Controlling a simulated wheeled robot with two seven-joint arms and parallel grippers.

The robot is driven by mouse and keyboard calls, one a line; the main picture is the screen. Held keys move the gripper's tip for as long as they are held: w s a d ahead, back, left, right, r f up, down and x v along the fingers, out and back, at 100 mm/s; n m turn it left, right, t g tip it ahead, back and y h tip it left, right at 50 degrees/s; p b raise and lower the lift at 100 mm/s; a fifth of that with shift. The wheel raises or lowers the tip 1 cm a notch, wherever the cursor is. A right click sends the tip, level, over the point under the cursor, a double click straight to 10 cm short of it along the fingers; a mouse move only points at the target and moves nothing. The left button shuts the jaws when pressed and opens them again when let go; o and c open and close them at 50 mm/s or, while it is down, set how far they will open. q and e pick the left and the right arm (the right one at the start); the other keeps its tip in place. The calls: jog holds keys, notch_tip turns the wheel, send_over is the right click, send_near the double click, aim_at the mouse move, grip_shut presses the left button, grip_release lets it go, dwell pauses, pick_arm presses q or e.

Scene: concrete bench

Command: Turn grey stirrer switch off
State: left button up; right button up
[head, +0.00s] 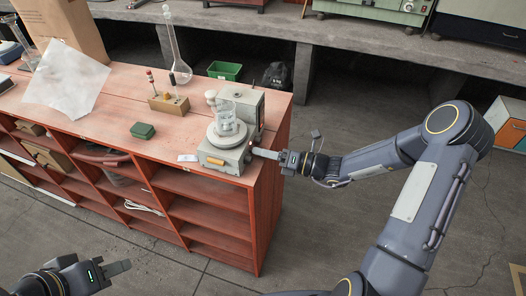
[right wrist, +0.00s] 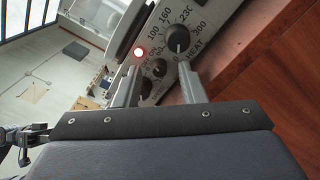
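The grey stirrer (head: 222,158) stands at the right end of the red bench, with a glass beaker (head: 228,124) on its round plate. In the right wrist view its control panel (right wrist: 205,22) shows a black HEAT dial (right wrist: 177,40), a smaller dark knob (right wrist: 158,68) and a lit red lamp (right wrist: 139,52). My right gripper (head: 257,152) is at the stirrer's panel side. In the wrist view its fingers (right wrist: 158,82) are apart, with the small-knob area between them; contact cannot be told. The switch's position is not clear. My left gripper (head: 122,267) is low at left, away from the bench.
A wooden block with bottles (head: 170,104), a tall flask (head: 178,62) and a small green box (head: 143,131) stand left of the stirrer. A white card (head: 187,158) lies beside it. Open floor lies to the right.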

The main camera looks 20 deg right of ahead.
jog(key=shift+w+a, duration=0.15)
jog(key=shift+a, duration=0.05)
jog(key=shift+c, duration=0.4)
grip_shut()
